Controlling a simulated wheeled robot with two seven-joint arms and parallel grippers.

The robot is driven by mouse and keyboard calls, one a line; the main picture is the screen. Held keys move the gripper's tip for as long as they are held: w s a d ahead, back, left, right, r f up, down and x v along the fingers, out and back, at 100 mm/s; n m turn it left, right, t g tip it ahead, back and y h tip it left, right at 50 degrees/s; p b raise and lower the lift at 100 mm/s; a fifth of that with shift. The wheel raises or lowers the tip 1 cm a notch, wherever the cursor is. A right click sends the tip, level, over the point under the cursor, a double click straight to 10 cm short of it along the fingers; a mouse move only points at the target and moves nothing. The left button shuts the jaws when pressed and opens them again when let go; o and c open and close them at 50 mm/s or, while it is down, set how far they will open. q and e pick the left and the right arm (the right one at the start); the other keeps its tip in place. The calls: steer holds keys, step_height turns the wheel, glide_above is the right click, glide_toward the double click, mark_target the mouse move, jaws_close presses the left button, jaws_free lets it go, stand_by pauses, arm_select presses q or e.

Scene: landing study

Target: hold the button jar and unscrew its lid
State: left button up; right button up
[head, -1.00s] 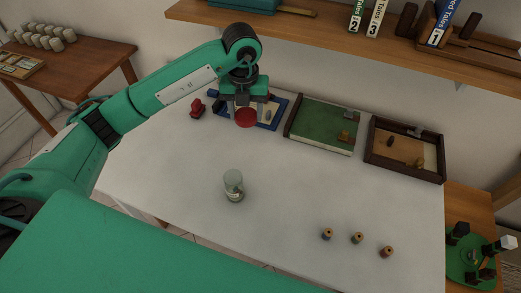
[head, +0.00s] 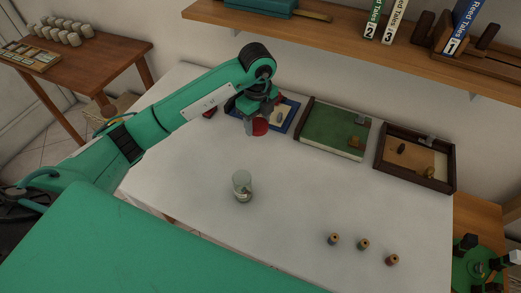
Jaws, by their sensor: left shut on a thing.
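The button jar (head: 242,186) is a clear glass jar standing upright on the white table, with its top uncovered. A red round lid (head: 261,127) is in my left gripper (head: 256,121), which is shut on it above the table, behind the jar and apart from it. The lid is tilted, with its flat face showing. The fingers partly hide the blue-edged tray behind them. My right gripper is not in view.
Three small spools (head: 363,244) stand at the front right of the white table (head: 300,200). A green-floored tray (head: 333,130) and a brown tray (head: 414,158) lie along the back. A wooden shelf (head: 330,35) hangs above. The table's middle is clear.

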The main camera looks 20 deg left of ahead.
arm_select(q)
glide_above(258, 156)
step_height(258, 156, down, 10)
steer(key=shift+p, duration=0.4)
step_height(258, 156, down, 4)
steer(key=shift+r, duration=0.1)
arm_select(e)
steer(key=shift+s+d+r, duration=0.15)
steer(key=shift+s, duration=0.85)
arm_select(q)
steer(key=o, duration=1.1)
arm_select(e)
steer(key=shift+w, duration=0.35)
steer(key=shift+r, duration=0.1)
